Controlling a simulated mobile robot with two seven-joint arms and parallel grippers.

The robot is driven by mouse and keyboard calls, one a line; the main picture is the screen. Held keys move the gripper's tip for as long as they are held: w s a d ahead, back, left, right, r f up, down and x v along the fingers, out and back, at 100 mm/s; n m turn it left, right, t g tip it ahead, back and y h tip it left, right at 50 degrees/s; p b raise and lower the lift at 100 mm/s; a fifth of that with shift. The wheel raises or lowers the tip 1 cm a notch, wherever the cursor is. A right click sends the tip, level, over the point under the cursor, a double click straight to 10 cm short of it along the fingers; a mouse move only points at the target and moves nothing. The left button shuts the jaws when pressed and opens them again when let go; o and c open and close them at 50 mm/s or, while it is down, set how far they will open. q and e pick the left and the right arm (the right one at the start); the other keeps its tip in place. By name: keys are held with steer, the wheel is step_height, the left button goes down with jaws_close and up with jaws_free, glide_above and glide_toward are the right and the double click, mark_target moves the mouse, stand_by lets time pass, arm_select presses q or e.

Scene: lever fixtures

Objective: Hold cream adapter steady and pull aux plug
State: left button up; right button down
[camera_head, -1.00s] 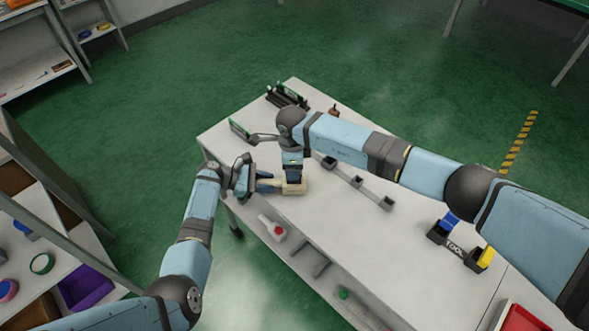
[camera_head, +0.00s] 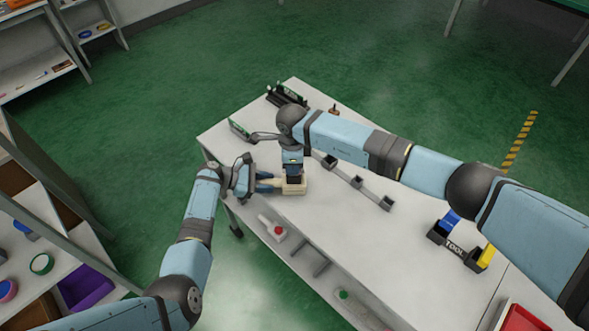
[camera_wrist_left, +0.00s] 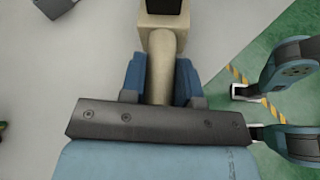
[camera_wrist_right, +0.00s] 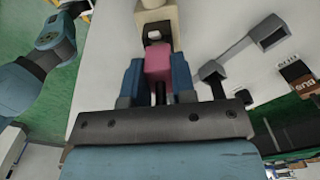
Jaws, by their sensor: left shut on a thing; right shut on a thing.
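The cream adapter (camera_head: 293,189) lies at the table's near left edge, its block also in the left wrist view (camera_wrist_left: 163,30). My left gripper (camera_wrist_left: 160,75) is shut on the adapter's round cream handle, one blue finger on each side. My right gripper (camera_wrist_right: 158,75) points down over the adapter block and is shut on the pink aux plug (camera_wrist_right: 158,62). The plug's pale tip shows against the dark top of the adapter in the right wrist view. I cannot tell how deep the plug sits. In the head view the right gripper hides the plug.
A grey fixture with several small blocks (camera_head: 357,182) lies right of my grippers. A dark tool holder (camera_head: 455,245) with blue and yellow items stands farther right. Dark fixtures (camera_head: 286,96) stand at the far edge. A lower shelf holds a red-topped item (camera_head: 277,230).

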steer(key=shift+r, duration=0.5)
stand_by(0.6)
steer(key=shift+r, duration=1.95)
steer(key=shift+r, duration=0.15)
steer(key=shift+r, duration=0.9)
arm_select(q)
steer(key=o, duration=1.1)
